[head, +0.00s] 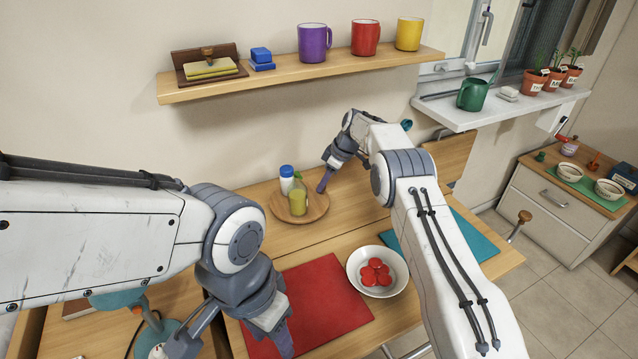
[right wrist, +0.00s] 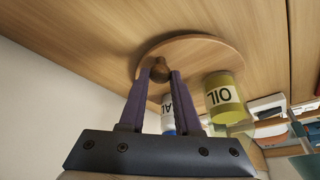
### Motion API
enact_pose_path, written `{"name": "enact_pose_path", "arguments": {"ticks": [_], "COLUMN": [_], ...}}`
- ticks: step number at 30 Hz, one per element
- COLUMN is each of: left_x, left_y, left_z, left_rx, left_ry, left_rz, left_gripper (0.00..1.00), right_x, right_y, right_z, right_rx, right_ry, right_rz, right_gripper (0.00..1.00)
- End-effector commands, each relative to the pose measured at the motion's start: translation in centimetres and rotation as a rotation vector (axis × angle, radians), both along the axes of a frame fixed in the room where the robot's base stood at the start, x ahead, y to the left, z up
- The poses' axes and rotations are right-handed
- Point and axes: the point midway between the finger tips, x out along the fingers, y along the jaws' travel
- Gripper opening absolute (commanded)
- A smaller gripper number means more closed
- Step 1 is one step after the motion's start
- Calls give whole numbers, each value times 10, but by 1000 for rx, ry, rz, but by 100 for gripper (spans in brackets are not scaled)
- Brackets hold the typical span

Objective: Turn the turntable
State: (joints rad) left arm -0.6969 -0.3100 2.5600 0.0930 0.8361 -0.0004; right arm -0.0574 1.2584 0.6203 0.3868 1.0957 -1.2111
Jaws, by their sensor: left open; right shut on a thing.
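The turntable is a round wooden board (head: 318,211) on the table by the wall; it also fills the middle of the right wrist view (right wrist: 205,50). A yellow oil bottle (head: 298,200) and a white bottle with a blue cap (head: 286,178) stand on it. My right gripper (head: 322,187) is at the board's far right side. In the right wrist view its purple fingers (right wrist: 161,75) are shut on a small brown knob (right wrist: 160,66) at the board's edge. My left gripper (head: 284,348) is open and empty over the red mat, partly cut off by the frame.
A red mat (head: 325,297) and a white bowl (head: 360,258) with several red pieces lie in front. A teal mat (head: 470,235) is on the right, partly behind my right arm. A shelf (head: 300,72) with mugs hangs above.

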Motion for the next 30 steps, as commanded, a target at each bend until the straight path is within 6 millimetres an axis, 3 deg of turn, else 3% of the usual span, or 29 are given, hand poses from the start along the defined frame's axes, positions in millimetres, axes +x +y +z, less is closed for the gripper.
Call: {"name": "enact_pose_path", "arguments": {"ticks": [19,20,22,30], "left_x": [0,0,0,0], "left_y": [0,0,0,0], "left_z": [0,0,0,0], "left_rx": [0,0,0,0], "left_ry": [0,0,0,0], "left_rz": [0,0,0,0], "left_gripper": [50,50,50,50], "right_x": [2,2,2,1], "right_y": [-10,-10,-10,-9], "right_z": [1,1,1,0], "right_rx": [-4,-4,-4,-2], "right_ry": [-4,-4,-4,-2], "right_rz": [18,18,18,19], "right_gripper": [0,36,60,60]}}
